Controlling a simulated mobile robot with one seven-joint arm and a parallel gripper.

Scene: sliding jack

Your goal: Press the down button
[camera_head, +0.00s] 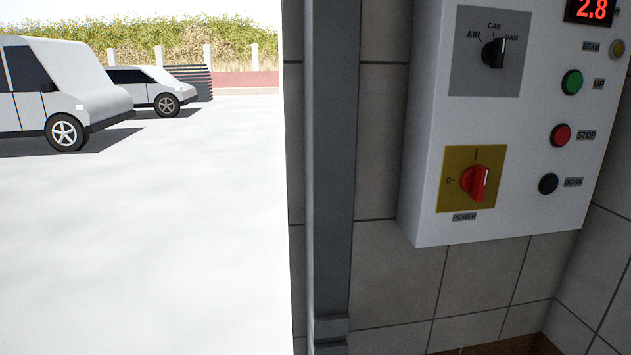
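The down button (548,184) is a small round black button near the lower right of a white control box (423,170) on a tiled wall. A grey label (573,182) reading DOWN sits to its right. Above it are a red STOP button (560,134) and a green UP button (572,82). My gripper does not show in this view, so its place relative to the button cannot be told.
The box also carries a red POWER knob (474,182), a black selector knob (494,53) and a red display (592,9) reading 2.8. A grey vertical post (333,150) stands left of the box. Open bright ground with parked vehicles (65,85) lies further left.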

